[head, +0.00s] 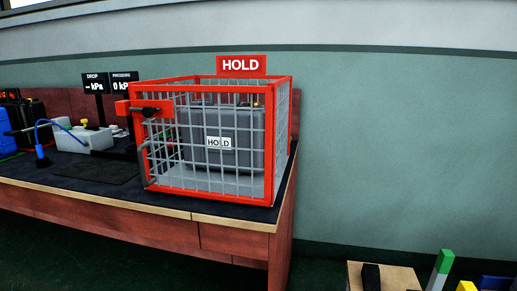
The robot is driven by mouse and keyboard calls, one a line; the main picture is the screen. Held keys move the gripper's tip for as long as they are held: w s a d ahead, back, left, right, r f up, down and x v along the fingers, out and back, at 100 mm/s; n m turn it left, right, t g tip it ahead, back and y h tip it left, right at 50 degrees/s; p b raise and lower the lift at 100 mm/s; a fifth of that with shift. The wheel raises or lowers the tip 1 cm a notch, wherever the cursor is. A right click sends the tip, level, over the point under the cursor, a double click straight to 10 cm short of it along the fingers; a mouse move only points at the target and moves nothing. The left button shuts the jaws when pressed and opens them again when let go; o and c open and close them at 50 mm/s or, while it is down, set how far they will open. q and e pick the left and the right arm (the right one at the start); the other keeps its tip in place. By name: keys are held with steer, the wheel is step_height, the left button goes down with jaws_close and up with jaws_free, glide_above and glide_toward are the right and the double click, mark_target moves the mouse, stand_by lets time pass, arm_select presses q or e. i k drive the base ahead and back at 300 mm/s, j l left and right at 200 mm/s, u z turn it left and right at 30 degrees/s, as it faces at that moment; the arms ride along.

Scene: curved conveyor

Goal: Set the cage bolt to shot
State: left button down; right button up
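A red-framed wire cage (207,196) stands on the bench under a red HOLD sign (241,65). The cage bolt (151,112) shows as a dark knob on a red bar at the upper left of the cage front. I cannot tell at this size whether it is shot or drawn. A grey handle (146,160) sits below it at the cage's left edge. Inside the cage is a dark grey case (198,160) with a HOLD label. Neither of my grippers is in view.
The bench (205,212) ends just right of the cage. Left of it are a grey device (84,139) with a blue hose, kPa displays (95,87), black cases and a blue container. A wooden box (398,279) and coloured items are at the lower right.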

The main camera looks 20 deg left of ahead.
mark_target(148, 111)
steer(key=u, duration=1.3)
